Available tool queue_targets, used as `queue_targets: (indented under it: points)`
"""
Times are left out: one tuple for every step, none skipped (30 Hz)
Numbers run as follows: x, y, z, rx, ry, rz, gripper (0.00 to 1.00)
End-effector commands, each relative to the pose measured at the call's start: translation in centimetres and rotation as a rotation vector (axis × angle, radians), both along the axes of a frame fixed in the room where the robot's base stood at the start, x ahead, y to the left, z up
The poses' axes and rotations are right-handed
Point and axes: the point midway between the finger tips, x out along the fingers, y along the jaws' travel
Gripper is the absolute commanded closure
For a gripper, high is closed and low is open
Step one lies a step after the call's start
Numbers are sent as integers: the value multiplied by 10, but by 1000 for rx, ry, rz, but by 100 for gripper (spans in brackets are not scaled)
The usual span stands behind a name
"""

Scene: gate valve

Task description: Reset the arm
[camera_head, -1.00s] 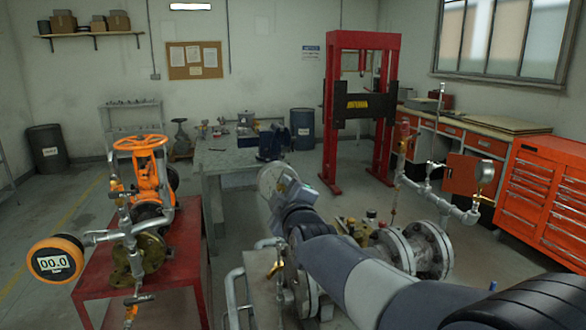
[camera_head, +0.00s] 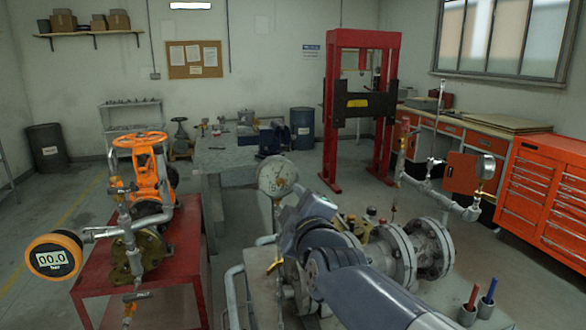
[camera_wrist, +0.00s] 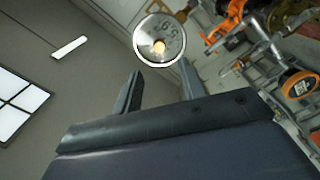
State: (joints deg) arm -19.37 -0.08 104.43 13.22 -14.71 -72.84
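My arm reaches in from the lower right in the head view, and its wrist is beside the round pressure gauge (camera_head: 275,176) over the central pipework. In the wrist view my gripper (camera_wrist: 160,73) has its two dark fingers apart with nothing between them. A round gauge face (camera_wrist: 160,40) shows beyond the fingertips, apart from them. In the head view the fingers cannot be made out clearly.
An orange gate valve (camera_head: 143,160) with a digital gauge (camera_head: 53,260) stands on a red table (camera_head: 180,250) at left. Flanged pipework (camera_head: 430,248) and a second gauge (camera_head: 486,167) are at right. A red and a blue handle (camera_head: 487,290) stand at lower right.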

Motion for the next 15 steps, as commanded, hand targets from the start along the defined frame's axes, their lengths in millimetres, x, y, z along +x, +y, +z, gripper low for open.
queue_targets:
  points:
    - [-8,-2,1,3,-2,1,60]
    - [-12,-3,0,2,-1,0,60]
    - [-18,-5,1,1,-2,1,60]
    - [-22,-6,0,1,-2,1,60]
    - [-26,-7,0,1,0,1,60]
    - [-16,-4,-1,-1,3,0,60]
    - [-11,-3,0,-2,3,1,60]
    - [-7,-2,-1,-1,3,0,60]
    - [-1,0,-1,0,3,-1,60]
    - [3,1,0,-1,3,-1,60]
    - [7,2,0,-2,3,1,60]
    - [13,4,0,-2,3,1,60]
    - [17,5,0,-1,2,0,60]
    - [21,6,0,0,3,1,60]
    - [27,8,0,0,3,1,60]
